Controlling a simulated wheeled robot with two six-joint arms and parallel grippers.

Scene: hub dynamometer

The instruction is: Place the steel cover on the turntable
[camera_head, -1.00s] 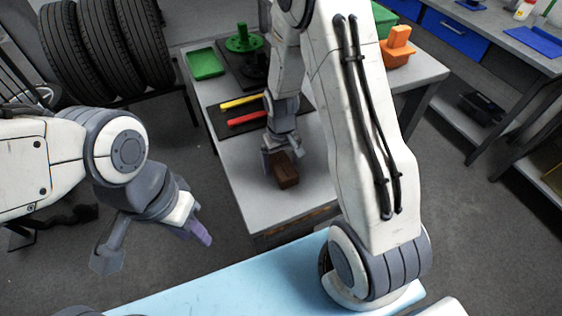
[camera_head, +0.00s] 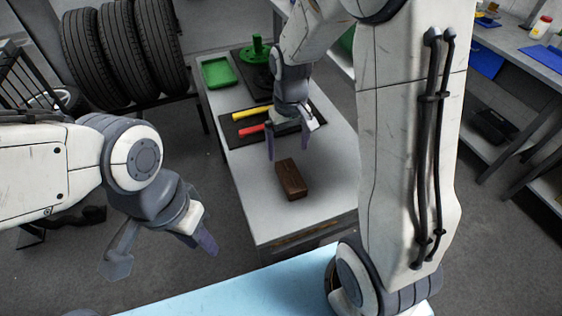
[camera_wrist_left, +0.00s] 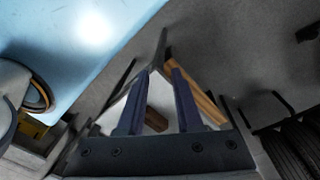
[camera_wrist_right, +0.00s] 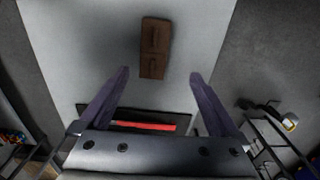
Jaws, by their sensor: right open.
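I cannot pick out a steel cover in any view. A green part with an upright post (camera_head: 258,48) stands on a dark base at the back of the white table; I cannot tell whether this is the turntable. A brown block (camera_head: 291,180) lies on the table and also shows in the right wrist view (camera_wrist_right: 155,48). My right gripper (camera_head: 288,148) is open and empty just behind the block, apart from it; its fingers frame bare table in the right wrist view (camera_wrist_right: 159,75). My left gripper (camera_head: 160,256) is open and empty, left of the table.
A dark mat (camera_head: 270,122) holds a yellow bar (camera_head: 252,115) and a red bar (camera_head: 250,131). A green tray (camera_head: 219,72) lies at the table's back left. Tyres (camera_head: 125,50) stand on a rack at left. A light blue surface (camera_head: 240,288) is in front. The table's front is clear.

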